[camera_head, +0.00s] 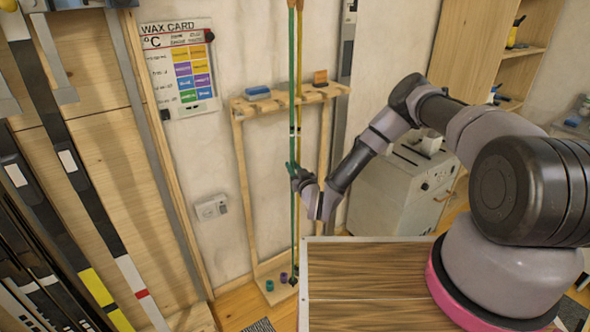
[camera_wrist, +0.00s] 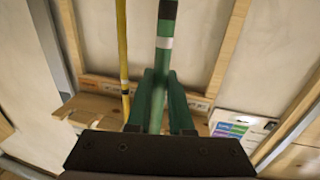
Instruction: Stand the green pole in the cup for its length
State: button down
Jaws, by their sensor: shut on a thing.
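The green pole (camera_head: 292,90) stands near upright in front of the wooden rack (camera_head: 239,170). My gripper (camera_head: 294,167) is shut on it around mid-height. In the wrist view the green pole (camera_wrist: 165,50), with a white band and a dark section, runs between the two green fingers of my gripper (camera_wrist: 160,75). A teal cup (camera_head: 269,286) and a purple cup (camera_head: 283,277) sit on the rack's base. The pole's lower end reaches down by a dark spot right of the purple cup; I cannot tell whether it is inside a cup or above one.
A yellow pole (camera_head: 299,60) stands close beside the green one. The rack's top shelf carries a blue block (camera_head: 257,91) and an orange-brown block (camera_head: 320,77). A wooden bench top (camera_head: 370,280) lies in front. Skis line the left; a wax card (camera_head: 180,65) hangs on the wall.

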jog(key=a+x, duration=0.1)
jog(key=x, duration=0.8)
jog(key=shift+s+a, duration=0.15)
jog(key=shift+a, duration=0.25)
dwell(1.1)
jog(key=shift+f, duration=3.2)
jog(key=c, duration=0.7)
grip_release()
jog(key=shift+c, duration=0.2)
jog(key=shift+s, duration=0.1)
